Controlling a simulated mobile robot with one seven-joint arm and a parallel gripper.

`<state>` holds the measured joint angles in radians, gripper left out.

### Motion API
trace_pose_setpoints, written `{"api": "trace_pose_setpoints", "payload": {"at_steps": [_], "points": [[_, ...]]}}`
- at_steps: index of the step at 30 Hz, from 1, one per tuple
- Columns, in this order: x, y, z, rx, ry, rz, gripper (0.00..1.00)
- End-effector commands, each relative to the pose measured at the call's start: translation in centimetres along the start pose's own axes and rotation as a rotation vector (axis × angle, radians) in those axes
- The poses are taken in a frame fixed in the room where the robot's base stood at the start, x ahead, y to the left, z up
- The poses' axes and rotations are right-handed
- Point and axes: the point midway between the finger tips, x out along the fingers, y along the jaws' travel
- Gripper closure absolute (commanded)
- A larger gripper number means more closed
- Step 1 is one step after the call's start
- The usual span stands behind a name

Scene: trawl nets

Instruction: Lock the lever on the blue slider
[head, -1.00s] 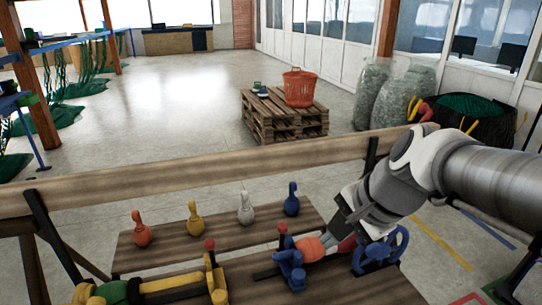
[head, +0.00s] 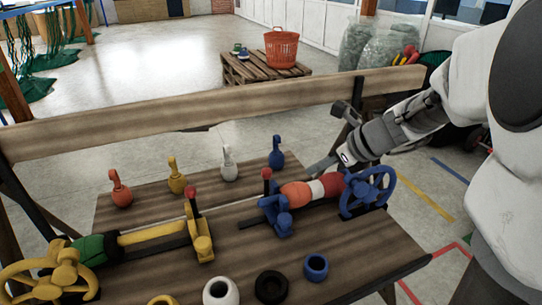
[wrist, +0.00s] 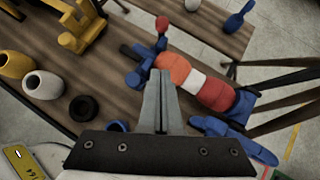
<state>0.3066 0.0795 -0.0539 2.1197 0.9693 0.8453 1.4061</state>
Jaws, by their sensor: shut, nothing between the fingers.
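The blue slider (head: 278,218) sits on the bench rail at the left end of an orange, white and red cylinder (head: 312,192). Its lever (head: 266,174) has a red ball knob and stands up from the slider. In the wrist view the slider (wrist: 146,62) and the red knob (wrist: 162,23) lie beyond my fingertips. My gripper (wrist: 162,73) is shut and empty, and looks apart from the lever. In the head view my gripper (head: 316,168) is behind the cylinder, close to the blue handwheel (head: 370,192); its tips are hard to make out.
A yellow slider (head: 200,238) with its own red-knobbed lever stands left, with a yellow handwheel (head: 48,272). Coloured pins, including a blue one (head: 277,155), stand behind. Rings, including a black one (head: 271,287), lie in front. A wooden rail (head: 210,112) crosses behind the bench.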

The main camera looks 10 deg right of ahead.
Motion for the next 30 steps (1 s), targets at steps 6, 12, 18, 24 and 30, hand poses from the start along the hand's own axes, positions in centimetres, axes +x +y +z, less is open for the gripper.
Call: {"api": "trace_pose_setpoints", "payload": {"at_steps": [6, 12, 18, 24, 30], "points": [[0.8, 0.1, -0.1, -0.003, 0.001, 0.003, 1.00], [4.2, 0.1, -0.3, -0.003, 0.002, 0.005, 1.00], [8.6, 0.1, -0.3, -0.003, 0.002, 0.004, 1.00], [11.4, 0.1, 1.2, -0.007, 0.000, 0.003, 1.00], [12.7, 0.1, 2.5, -0.005, 0.002, 0.001, 1.00]]}}
